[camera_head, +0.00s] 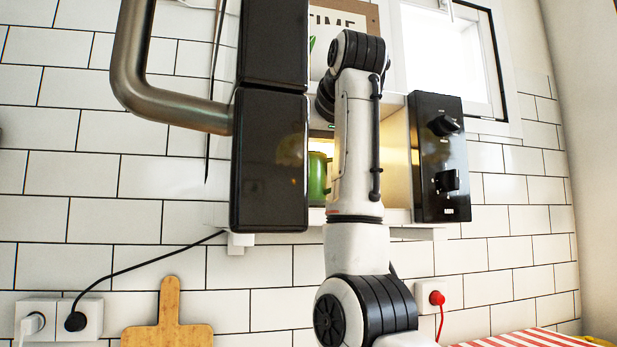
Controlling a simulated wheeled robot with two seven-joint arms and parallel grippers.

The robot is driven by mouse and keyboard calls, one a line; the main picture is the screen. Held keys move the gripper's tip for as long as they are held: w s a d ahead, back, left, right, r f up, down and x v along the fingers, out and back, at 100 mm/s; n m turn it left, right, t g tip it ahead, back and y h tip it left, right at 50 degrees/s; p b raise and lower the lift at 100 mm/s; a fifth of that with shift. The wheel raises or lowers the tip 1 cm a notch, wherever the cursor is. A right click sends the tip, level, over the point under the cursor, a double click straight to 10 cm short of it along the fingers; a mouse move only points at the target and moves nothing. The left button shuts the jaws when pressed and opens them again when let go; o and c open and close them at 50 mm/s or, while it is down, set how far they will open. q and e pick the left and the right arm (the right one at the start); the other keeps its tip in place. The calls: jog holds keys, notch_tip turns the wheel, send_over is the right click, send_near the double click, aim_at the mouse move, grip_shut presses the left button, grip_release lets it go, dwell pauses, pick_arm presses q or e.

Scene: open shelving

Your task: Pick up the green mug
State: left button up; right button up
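A green mug (317,178) stands inside an open lit box that looks like a microwave (397,160). Only a strip of the mug shows, between the dark open door and one of my arms. The arm rises from the bottom, right of the middle, and passes in front of the opening. Its gripper is hidden, so I cannot tell whether it touches the mug. My other gripper is not in the picture.
The dark door (270,160) with a thick metal handle (130,70) stands open left of the opening. A black knob panel (440,157) bounds the right side. A wooden board (167,325), sockets with cables, and a striped cloth (520,338) are lower down.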

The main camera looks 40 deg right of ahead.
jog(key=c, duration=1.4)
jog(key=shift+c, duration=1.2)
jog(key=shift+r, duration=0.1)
